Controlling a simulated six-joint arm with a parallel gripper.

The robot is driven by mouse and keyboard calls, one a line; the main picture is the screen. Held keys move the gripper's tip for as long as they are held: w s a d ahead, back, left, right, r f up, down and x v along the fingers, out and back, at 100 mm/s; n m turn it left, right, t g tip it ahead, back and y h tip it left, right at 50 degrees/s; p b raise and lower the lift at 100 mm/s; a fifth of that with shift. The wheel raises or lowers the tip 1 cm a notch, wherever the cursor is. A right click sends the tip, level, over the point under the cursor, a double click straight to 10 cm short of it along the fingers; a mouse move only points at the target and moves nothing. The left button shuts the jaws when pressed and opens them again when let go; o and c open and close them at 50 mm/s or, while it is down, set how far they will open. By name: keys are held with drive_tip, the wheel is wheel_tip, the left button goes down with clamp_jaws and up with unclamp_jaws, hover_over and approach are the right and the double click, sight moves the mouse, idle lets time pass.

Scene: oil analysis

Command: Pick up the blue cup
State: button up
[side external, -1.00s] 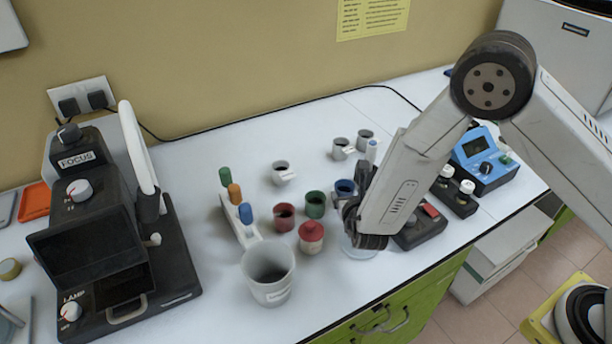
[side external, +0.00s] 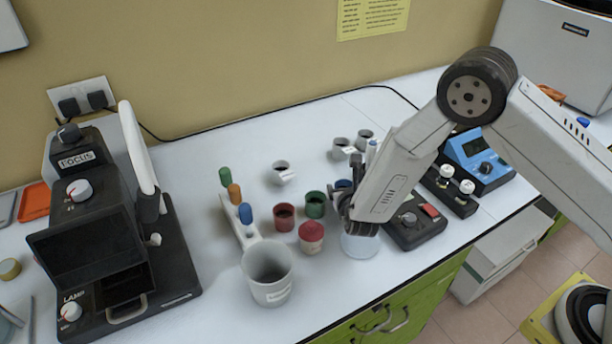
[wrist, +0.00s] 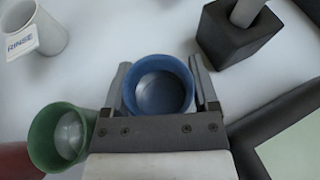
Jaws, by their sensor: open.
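The blue cup (wrist: 158,86) stands upright in the middle of the wrist view, seen from above, with its inside visible. My gripper (wrist: 158,68) is open, with one finger on each side of the cup. I cannot tell whether either finger touches it. In the side view, only part of the blue cup (side external: 343,184) shows behind my gripper (side external: 350,208), which hides the rest.
A green cup (wrist: 62,136) stands close by my left finger. A white RINSE cup (wrist: 36,30) and a dark block holder (wrist: 238,36) are farther off. The side view shows red cups (side external: 283,217), a large white beaker (side external: 268,272) and a black device (side external: 415,230).

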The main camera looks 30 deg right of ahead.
drive_tip(key=c, duration=0.9)
drive_tip(key=shift+c, duration=0.2)
drive_tip(key=shift+r, duration=0.15)
drive_tip(key=shift+r, duration=0.75)
drive_tip(key=s+d+r, duration=0.1)
drive_tip(key=s+r, duration=1)
drive_tip(key=s, duration=0.3)
drive_tip(key=shift+d, duration=0.4)
drive_tip(key=shift+r, duration=0.1)
